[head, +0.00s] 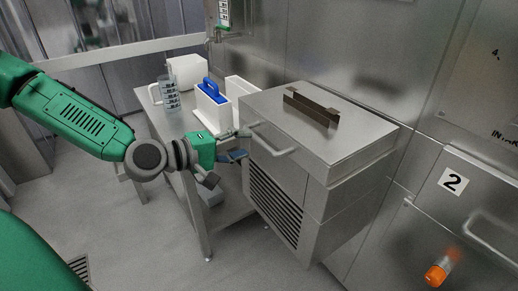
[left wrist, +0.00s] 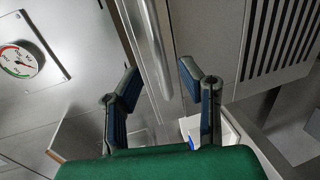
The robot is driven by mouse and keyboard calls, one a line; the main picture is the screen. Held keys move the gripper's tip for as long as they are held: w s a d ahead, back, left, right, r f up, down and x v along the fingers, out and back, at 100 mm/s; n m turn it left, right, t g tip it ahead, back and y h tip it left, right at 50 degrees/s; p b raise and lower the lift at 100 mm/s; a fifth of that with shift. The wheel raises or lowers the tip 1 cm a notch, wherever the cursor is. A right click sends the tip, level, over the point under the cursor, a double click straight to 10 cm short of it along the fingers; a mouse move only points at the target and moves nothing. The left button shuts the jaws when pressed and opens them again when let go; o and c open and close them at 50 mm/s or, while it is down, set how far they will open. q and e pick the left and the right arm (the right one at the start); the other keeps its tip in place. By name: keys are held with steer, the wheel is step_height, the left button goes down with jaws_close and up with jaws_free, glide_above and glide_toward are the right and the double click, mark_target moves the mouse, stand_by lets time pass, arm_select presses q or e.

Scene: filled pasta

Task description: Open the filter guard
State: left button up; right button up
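A metal box (head: 318,172) stands out from the wall, with a bar handle (head: 272,141) on its upper front and a slotted grille (head: 275,212) below; I take its handled upper part as the filter guard. The handle also shows in the left wrist view (left wrist: 154,45), as does the grille (left wrist: 280,40). My left gripper (head: 241,144) is at the left end of the handle. In the left wrist view its two fingers (left wrist: 158,78) are apart, with the bar running between them. Whether they touch it, I cannot tell. My right gripper is out of view.
A brown bracket-like piece (head: 311,109) is on top of the box. A metal table (head: 185,126) behind my left arm carries a clear jug (head: 171,94), white boxes (head: 187,72) and a blue-handled item (head: 211,88). An orange knob (head: 437,275) projects at right.

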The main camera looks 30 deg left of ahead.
mark_target(257, 139)
arm_select(q)
steer(key=b+x, duration=0.1)
steer(key=x, duration=0.4)
steer(key=shift+a+f+b, duration=0.1)
steer(key=shift+a+b, duration=0.1)
steer(key=shift+b, duration=0.1)
steer(key=shift+w+a+f, duration=0.1)
steer(key=shift+w+a, duration=0.15)
steer(key=shift+w, duration=0.1)
steer(key=shift+d, duration=0.3)
steer(key=shift+c, duration=0.8)
steer(key=shift+d, duration=0.2)
jaws_close()
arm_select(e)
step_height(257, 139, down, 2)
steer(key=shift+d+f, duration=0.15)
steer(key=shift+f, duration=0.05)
